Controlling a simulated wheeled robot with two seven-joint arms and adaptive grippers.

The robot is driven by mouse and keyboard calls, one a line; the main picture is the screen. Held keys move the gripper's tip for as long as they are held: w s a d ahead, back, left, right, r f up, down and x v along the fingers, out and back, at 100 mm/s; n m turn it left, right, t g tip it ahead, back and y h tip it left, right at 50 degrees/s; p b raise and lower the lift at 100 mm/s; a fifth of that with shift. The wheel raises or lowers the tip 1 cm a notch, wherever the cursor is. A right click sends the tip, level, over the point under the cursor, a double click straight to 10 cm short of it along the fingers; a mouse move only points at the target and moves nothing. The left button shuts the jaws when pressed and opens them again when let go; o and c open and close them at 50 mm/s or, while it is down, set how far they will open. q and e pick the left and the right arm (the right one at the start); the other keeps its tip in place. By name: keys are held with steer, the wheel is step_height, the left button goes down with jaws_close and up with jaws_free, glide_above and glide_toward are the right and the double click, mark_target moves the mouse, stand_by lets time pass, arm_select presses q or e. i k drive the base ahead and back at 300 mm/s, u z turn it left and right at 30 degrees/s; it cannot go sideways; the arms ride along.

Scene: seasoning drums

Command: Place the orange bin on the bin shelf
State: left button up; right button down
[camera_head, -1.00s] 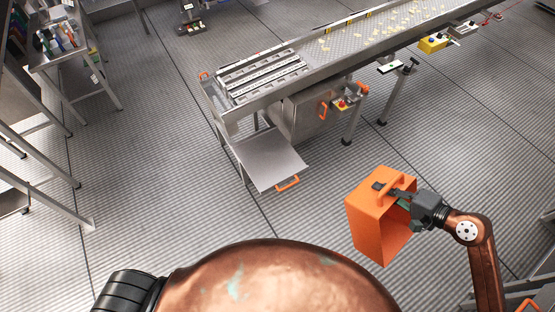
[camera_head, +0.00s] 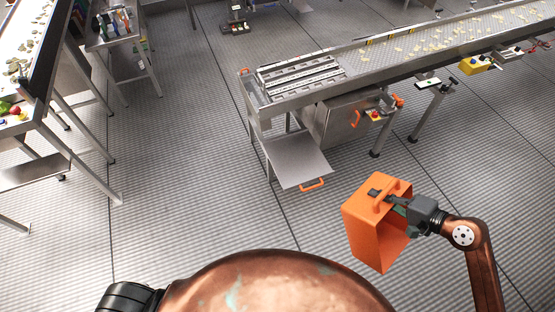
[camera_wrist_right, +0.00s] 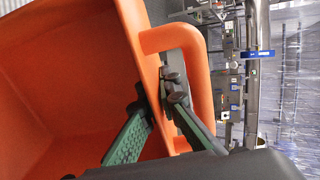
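The orange bin (camera_head: 372,232) hangs in the air at the right in the head view, its open side turned toward my right arm. A low metal shelf (camera_head: 297,158) with an orange handle (camera_head: 313,184) sticks out beneath the conveyor's near end. I cannot tell whether it is the bin shelf. My left gripper is not in view.
The conveyor (camera_head: 400,55) with small yellowish pieces runs to the upper right. A metal cabinet (camera_head: 340,122) and legs stand under it. At the left are a sorting table (camera_head: 35,60) and a stand with bottles (camera_head: 115,35). Floor between is clear.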

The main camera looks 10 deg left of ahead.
mark_target(288, 162)
steer(key=u, duration=0.95)
steer(key=i, duration=1)
steer(key=u, duration=0.05)
